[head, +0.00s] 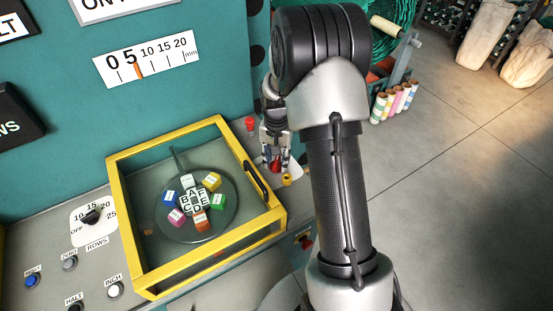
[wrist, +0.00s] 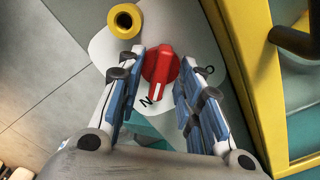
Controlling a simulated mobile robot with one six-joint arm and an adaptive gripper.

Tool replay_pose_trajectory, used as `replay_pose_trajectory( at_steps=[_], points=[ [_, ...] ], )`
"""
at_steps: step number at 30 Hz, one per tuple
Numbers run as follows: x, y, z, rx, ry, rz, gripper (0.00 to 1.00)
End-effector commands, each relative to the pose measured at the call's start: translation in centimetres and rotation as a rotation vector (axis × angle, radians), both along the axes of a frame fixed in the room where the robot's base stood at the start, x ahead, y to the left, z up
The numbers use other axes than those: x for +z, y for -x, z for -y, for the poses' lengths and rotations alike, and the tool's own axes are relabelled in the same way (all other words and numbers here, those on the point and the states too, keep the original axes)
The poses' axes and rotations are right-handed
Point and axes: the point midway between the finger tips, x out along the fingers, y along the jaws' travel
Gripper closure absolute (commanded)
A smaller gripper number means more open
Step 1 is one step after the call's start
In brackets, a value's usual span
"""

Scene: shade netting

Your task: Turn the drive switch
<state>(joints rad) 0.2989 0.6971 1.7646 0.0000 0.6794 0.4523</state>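The drive switch is a red knob (wrist: 160,65) with a white pointer mark, on a pale plate (wrist: 103,48). In the wrist view its mark points down, near a letter N; an O-shaped mark is at the right of the knob. My gripper (wrist: 165,62) is open, with one blue-padded finger on each side of the knob. A narrow gap seems to show at each side; I cannot tell whether a pad touches. In the head view my gripper (head: 277,163) is over the plate right of the yellow-framed box, largely hiding the knob.
A yellow-framed clear box (head: 117,197) with a black handle (head: 256,182) stands close beside my gripper. A yellow ring (wrist: 124,20) sits by the knob. A red-topped post (head: 250,124) stands behind the box. Open floor (head: 440,190) lies to the right.

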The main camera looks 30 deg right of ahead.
Motion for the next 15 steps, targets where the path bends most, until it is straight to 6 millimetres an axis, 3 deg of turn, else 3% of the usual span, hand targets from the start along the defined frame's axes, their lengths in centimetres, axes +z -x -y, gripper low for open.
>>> replay_pose_trajectory(
  at_steps=[4, 15],
  points=[
    [0.02, 0.01, -0.01, 0.000, 0.000, 0.000, 0.67],
    [0.04, 0.01, -0.01, 0.000, 0.000, 0.000, 0.91]
  ],
)
